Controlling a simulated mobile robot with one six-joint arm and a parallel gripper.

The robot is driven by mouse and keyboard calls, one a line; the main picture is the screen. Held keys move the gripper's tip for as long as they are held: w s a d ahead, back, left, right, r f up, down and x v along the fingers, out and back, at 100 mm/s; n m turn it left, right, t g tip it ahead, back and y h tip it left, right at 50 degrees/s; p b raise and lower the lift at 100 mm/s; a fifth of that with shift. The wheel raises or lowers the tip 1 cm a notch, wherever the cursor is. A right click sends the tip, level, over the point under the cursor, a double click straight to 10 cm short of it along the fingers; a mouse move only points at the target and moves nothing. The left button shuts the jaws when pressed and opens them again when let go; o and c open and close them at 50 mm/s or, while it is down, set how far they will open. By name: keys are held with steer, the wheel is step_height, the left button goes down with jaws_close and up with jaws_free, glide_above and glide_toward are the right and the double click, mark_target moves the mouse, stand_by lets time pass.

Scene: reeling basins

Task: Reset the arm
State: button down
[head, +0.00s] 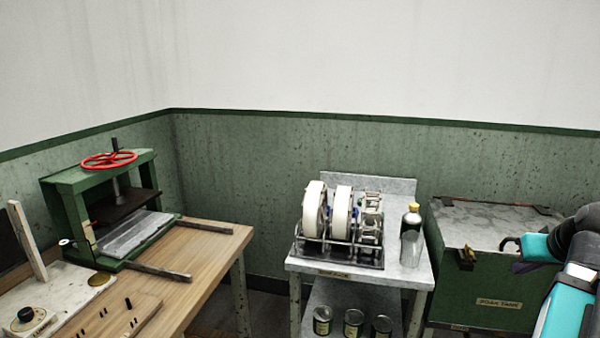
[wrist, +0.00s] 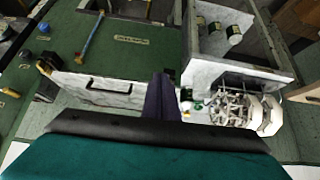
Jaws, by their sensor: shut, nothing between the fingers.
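My gripper (wrist: 163,82) shows in the wrist view as two dark purple fingers pressed together, with nothing between them. In the head view my teal and black arm reaches in from the right edge, and a small purple part of the gripper (head: 523,267) shows in front of the green soak tank (head: 480,290). The tank also shows in the wrist view (wrist: 125,60), with its label and a pale top with a dark handle. I cannot tell the exact gap between gripper and tank.
A metal stand (head: 408,275) left of the tank holds a rack of white reels (head: 314,210) and a bottle (head: 411,240); several cans (head: 353,322) are on its lower shelf. A wooden bench (head: 205,262) with a green press (head: 75,215) stands at the left.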

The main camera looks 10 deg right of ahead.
steer(key=w+a+f+n+g+y, duration=0.2)
steer(key=w+a+f, duration=0.3)
steer(key=a+f, duration=0.7)
steer(key=w+a+f+n+g+y, duration=0.1)
steer(key=w+a+f+g+y, duration=0.2)
steer(key=a+f, duration=0.8)
steer(key=s+a+f+n+g, duration=0.15)
steer(key=a+f, duration=0.35)
steer(key=f, duration=0.7)
steer(key=s+a+f+g, duration=0.25)
steer(key=a+f, duration=0.25)
steer(key=f, duration=0.6)
steer(key=s+a+f+g+h, duration=0.1)
steer(key=s+a+f, duration=0.2)
steer(key=s+f, duration=0.7)
steer(key=s+a+f+g+h, duration=0.1)
steer(key=s+a+f, duration=0.3)
steer(key=s+f, duration=0.7)
steer(key=shift+s+f+m+g+h, duration=0.2)
steer(key=shift+f+m+g+h, duration=0.15)
steer(key=shift+g, duration=0.45)
steer(key=shift+d, duration=0.1)
